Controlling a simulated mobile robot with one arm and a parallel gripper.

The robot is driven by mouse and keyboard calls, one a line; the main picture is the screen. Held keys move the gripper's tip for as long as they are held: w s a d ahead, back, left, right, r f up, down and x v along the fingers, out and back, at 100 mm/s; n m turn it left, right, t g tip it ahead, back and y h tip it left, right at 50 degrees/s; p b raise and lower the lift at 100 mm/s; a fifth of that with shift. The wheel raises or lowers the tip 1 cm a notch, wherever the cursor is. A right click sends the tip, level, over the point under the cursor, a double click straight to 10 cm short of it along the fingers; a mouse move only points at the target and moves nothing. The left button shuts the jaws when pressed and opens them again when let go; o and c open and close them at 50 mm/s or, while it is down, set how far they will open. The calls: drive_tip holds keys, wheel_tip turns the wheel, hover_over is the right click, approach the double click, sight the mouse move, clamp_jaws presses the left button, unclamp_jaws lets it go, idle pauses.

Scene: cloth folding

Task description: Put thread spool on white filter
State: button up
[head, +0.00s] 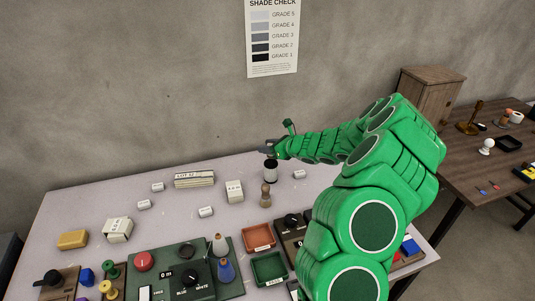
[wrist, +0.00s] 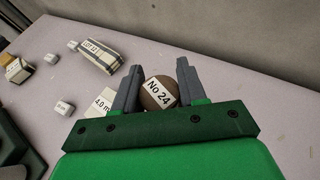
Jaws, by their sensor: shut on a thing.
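My gripper (head: 270,153) is above the back part of the table and shut on a round-topped thing, which I take for the thread spool. In the wrist view the gripper's fingers (wrist: 158,82) stand either side of the thread spool (wrist: 150,100), whose brown top carries a "No 24" label. In the head view the spool (head: 270,172) shows as a dark and white cylinder below the fingers. I cannot tell whether its underside touches anything. A green control box (head: 195,278) at the front has a dial with "BLUE" and "WHITE" lettering. No separate white filter can be made out.
A brown peg-like thing (head: 265,196) and a small white box (head: 234,191) stand near the spool. A checked cloth bundle (head: 194,179) lies at the back. Red (head: 259,237) and green (head: 269,267) trays are in front. The table's left back is mostly clear.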

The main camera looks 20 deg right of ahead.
sight(267, 161)
drive_tip(key=shift+w+f, duration=0.45)
drive_tip(key=shift+f, duration=1.5)
drive_tip(key=o, duration=1)
drive_tip(key=shift+f, duration=0.1)
drive_tip(key=shift+d, duration=0.1)
drive_tip(key=shift+s+d+r, duration=0.15)
drive_tip(key=shift+s+r, duration=0.05)
drive_tip(key=shift+s, duration=0.05)
drive_tip(key=v, duration=1.1)
drive_tip(key=shift+s+d+r, duration=0.1)
drive_tip(key=shift+s, duration=0.05)
